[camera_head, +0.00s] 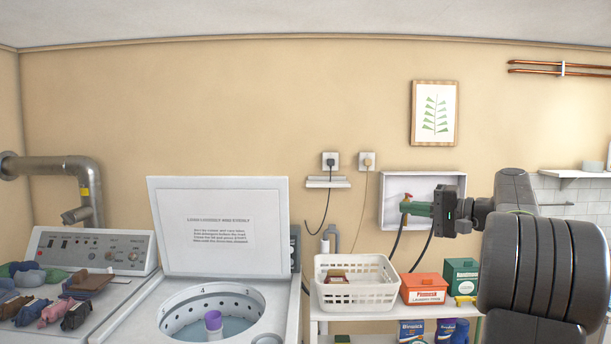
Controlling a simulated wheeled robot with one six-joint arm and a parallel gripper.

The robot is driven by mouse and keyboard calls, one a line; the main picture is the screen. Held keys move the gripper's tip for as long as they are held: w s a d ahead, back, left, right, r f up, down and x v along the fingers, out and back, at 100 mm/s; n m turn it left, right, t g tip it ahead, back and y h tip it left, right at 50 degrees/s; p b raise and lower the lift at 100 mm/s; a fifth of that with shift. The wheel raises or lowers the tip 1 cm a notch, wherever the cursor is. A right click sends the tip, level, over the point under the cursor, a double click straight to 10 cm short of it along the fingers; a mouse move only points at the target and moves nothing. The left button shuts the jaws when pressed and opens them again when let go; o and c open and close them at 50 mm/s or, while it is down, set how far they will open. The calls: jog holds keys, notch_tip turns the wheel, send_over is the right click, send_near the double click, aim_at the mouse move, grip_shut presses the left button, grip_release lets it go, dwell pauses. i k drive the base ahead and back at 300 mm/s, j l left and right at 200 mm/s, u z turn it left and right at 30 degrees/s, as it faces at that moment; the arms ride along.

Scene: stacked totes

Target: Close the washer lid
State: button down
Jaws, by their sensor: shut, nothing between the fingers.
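The white washer (135,325) stands at the lower left with its top opening uncovered. Its lid (225,228) is raised, standing nearly upright behind the opening, with a printed notice on its inner face. Inside the round drum (190,325) is the agitator with a purple top (212,320). My gripper (407,209) is at right of centre, well to the right of the lid and apart from it. It points left, in front of the white wall box in this view, and its greenish fingers are shut and empty.
Left of the washer, another machine (95,245) carries several folded or crumpled clothes. Right of the washer, a shelf holds a white basket (355,290), an orange box (423,288) and a green box (460,275). The white wall box (390,180) has hoses below it.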

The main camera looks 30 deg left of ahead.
aim_at(227, 227)
jog(key=i+u, duration=0.3)
jog(key=i, duration=0.15)
jog(key=i+u, duration=0.25)
jog(key=i, duration=0.2)
jog(key=i+l+u, duration=0.15)
jog(key=i+u, duration=0.15)
jog(key=i, duration=0.15)
jog(key=i+l+u, duration=0.3)
jog(key=i, duration=0.15)
jog(key=i+u, duration=0.45)
jog(key=i, duration=0.2)
